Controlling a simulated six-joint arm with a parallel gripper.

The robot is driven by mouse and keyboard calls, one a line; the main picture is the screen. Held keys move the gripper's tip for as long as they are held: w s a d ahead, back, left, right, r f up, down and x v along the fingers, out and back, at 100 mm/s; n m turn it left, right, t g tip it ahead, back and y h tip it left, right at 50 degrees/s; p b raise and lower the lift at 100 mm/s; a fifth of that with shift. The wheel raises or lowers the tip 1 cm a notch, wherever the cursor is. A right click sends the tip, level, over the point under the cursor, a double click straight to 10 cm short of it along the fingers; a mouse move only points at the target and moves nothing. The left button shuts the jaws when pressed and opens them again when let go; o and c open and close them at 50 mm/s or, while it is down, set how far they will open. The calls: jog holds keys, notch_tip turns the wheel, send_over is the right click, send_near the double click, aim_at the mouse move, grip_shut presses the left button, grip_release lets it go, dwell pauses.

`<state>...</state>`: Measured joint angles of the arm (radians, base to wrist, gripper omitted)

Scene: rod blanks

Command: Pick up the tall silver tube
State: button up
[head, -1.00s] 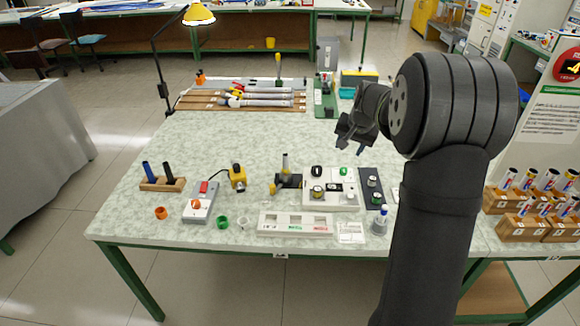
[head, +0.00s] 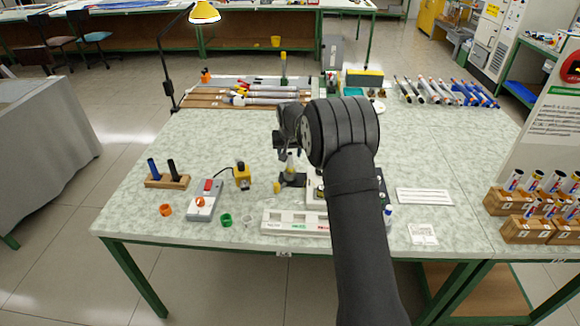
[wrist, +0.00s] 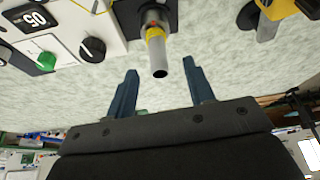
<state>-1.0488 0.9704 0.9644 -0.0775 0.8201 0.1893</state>
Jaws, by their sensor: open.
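The tall silver tube (wrist: 160,62) has a yellow band and stands in a dark holder (wrist: 150,20). The blue-grey fingers are wide apart and a gap shows on each side of the tube. In the head view my gripper (head: 284,143) is just above the tube (head: 290,166) and its dark holder (head: 292,180), and my gripper partly covers the tube's top.
A white panel with knobs (wrist: 70,35) stands close beside the holder, and a yellow device (head: 242,176) stands to its left. A white slotted tray (head: 290,222) lies in front. Several rods lie on a brown rack (head: 200,100) behind.

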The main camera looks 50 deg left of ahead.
aim_at(290, 163)
jog(key=shift+x, duration=3.9)
jog(key=shift+w+d, duration=0.1)
jog(key=shift+d, duration=0.05)
grip_shut()
